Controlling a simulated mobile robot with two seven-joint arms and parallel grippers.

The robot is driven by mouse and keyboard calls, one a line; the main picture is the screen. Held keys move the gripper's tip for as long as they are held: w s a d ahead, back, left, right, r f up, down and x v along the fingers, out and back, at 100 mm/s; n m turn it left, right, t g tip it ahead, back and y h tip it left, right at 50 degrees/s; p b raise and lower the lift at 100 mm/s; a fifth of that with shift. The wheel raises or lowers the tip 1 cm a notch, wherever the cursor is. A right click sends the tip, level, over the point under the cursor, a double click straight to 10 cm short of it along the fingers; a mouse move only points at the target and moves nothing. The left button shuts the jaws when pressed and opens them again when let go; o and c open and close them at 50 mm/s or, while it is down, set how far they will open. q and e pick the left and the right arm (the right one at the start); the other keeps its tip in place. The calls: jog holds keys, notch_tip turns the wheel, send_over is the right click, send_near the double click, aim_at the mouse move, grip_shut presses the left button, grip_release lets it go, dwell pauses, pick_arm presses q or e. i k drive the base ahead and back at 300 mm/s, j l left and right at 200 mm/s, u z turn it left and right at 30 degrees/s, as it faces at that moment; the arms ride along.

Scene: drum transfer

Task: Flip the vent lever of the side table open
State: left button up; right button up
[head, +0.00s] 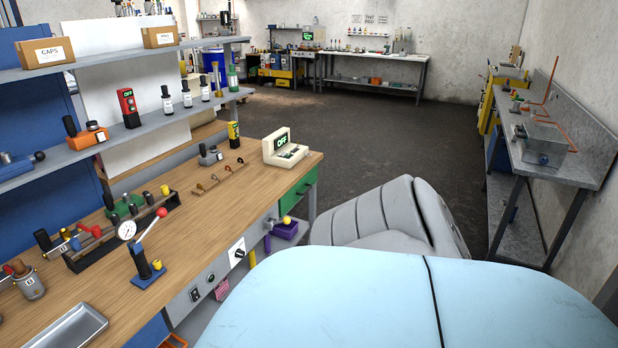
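No lever that I can surely tell as the vent lever shows. A grey metal side table (514,120) stands along the right wall. It carries a clear box-like unit (541,143) with a blue round part low on its front, and thin orange pipes (552,80) rise behind it. Small red and orange parts lie farther along this table, too small to tell apart. On the wooden bench at left, a red-knobbed lever (150,226) leans up from a blue stand beside a dial gauge (126,230). Neither of my grippers is in view.
The wooden bench (225,215) with shelves above fills the left, holding several tools and a small display unit (285,148). Dark floor (400,140) lies open between it and the side table. Another bench (375,56) stands at the back wall. My own body covers the lower front.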

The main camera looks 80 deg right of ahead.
aim_at(287, 219)
jog(key=z, duration=2.4)
jog(key=i+z, duration=0.1)
jog(key=i, duration=0.35)
jog(key=i+j+z, duration=0.1)
jog(key=i, duration=0.3)
jog(key=i+j+z, duration=0.1)
jog(key=i, duration=0.35)
jog(key=i+j+z, duration=0.1)
jog(key=i+j, duration=0.2)
jog(key=i, duration=0.15)
jog(key=i+j+z, duration=0.1)
jog(key=i, duration=0.3)
jog(key=j, duration=0.1)
